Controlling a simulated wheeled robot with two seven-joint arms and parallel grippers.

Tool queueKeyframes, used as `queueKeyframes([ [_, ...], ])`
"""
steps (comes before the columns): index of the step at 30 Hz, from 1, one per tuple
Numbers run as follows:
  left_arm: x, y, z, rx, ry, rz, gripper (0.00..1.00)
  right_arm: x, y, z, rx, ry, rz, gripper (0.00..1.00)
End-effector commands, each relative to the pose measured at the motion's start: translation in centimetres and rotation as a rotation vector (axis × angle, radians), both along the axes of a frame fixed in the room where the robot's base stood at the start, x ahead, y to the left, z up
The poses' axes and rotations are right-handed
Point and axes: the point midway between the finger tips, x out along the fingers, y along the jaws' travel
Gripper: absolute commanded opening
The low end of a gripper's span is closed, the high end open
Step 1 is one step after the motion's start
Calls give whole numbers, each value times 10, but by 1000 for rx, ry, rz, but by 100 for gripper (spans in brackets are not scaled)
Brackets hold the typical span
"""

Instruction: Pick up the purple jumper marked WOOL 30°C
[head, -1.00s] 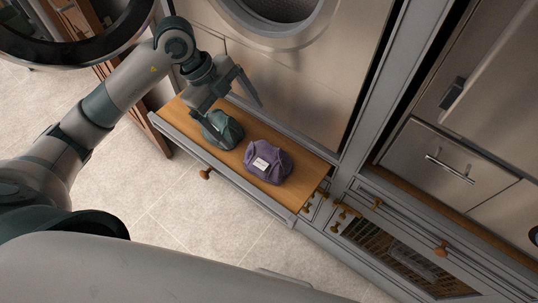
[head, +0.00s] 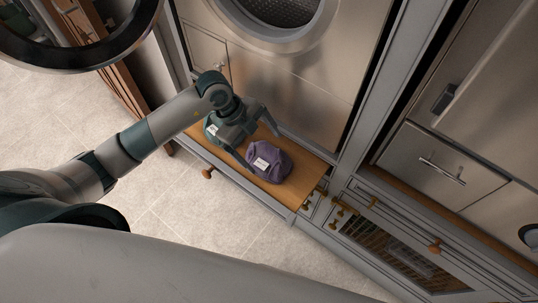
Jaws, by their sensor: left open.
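The purple jumper (head: 272,165) lies bundled on the wooden pull-out shelf (head: 307,171) under the washing machine. It carries a white label whose text is too small to read. My left gripper (head: 257,142) is open, with its fingers spread at the jumper's left and upper side. One finger reaches down by the jumper's left edge; I cannot tell whether it touches. My right gripper is not in view.
The washing machine front (head: 300,80) stands just behind the shelf. Brass-coloured knobs (head: 337,217) and a basket-fronted drawer (head: 390,245) are to the right. Tiled floor (head: 190,215) in front of the shelf is clear.

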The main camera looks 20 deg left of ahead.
Motion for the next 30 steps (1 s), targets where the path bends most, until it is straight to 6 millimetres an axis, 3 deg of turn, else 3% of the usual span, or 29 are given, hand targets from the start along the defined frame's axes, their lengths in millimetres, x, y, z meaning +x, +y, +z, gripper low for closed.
queueKeyframes([
  [11, 0, -1, -2, 0, 2, 1, 94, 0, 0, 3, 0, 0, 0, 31],
  [24, 2, -19, -44, -1, 2, 2, 94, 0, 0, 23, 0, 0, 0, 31],
  [30, 2, -20, -48, 0, 0, 0, 94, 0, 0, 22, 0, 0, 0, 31],
])
